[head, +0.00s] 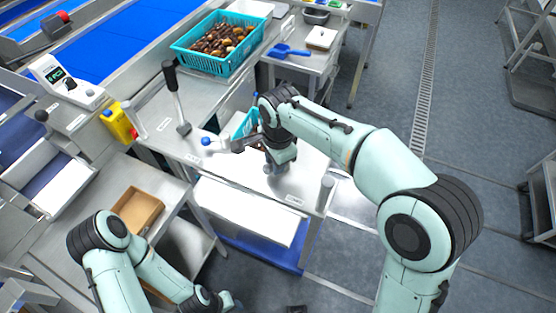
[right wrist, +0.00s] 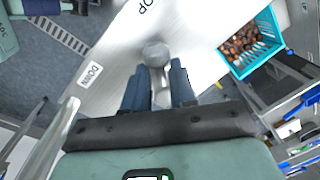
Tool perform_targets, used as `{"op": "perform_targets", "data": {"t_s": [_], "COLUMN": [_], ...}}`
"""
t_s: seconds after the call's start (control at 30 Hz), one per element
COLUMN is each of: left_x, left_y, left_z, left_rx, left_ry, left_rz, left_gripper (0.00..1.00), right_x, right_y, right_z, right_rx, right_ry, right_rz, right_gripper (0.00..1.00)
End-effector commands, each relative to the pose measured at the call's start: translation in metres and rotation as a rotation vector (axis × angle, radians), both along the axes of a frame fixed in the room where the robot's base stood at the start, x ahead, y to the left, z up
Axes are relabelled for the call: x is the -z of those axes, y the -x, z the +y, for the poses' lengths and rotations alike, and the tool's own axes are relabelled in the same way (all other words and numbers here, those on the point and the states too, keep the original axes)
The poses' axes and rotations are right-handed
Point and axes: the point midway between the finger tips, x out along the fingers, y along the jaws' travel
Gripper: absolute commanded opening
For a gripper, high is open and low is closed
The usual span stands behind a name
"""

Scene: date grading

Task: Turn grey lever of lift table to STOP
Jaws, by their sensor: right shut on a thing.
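The grey lever (right wrist: 157,54) shows in the right wrist view as a rounded knob on a stem. My right gripper (right wrist: 158,86) is shut on it, one dark finger on each side of the stem. In the head view my right gripper (head: 279,157) is low over the pale top of the lift table (head: 238,178), and my wrist mostly hides the lever. A DOWN label (right wrist: 90,74) lies left of the lever in the wrist view. A label cut to "OP" (right wrist: 146,5) shows at the top. My left gripper (head: 222,302) is at the bottom edge, its jaws unclear.
A black-handled lever (head: 173,78) and a blue-knobbed lever (head: 207,141) stand left of my right gripper. A teal crate of dates (head: 216,44) is behind. A brown tray (head: 136,210) sits on the left bench. The floor at right is largely clear.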

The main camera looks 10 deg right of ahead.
Motion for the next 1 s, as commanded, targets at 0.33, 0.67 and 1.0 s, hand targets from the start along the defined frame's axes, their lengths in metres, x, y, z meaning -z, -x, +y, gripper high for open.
{"op": "perform_targets", "data": {"t_s": [0.33,0.67,1.0], "left_x": [-0.0045,-0.0057,-0.0056], "left_y": [-0.003,-0.0038,-0.0038], "left_z": [0.0,0.0,0.0], "left_rx": [0.0,0.0,0.0], "left_ry": [0.0,0.0,0.0], "left_rz": [-0.003,-0.004,-0.004], "left_gripper": [0.43,0.43,0.43], "right_x": [0.0005,0.0006,0.0007], "right_y": [-0.0058,-0.0081,-0.0084], "right_z": [0.006,0.0067,0.0068], "right_rx": [0.208,0.282,0.287], "right_ry": [-0.003,-0.005,-0.005], "right_rz": [0.001,0.002,0.001], "right_gripper": [0.0,0.0,0.0]}}
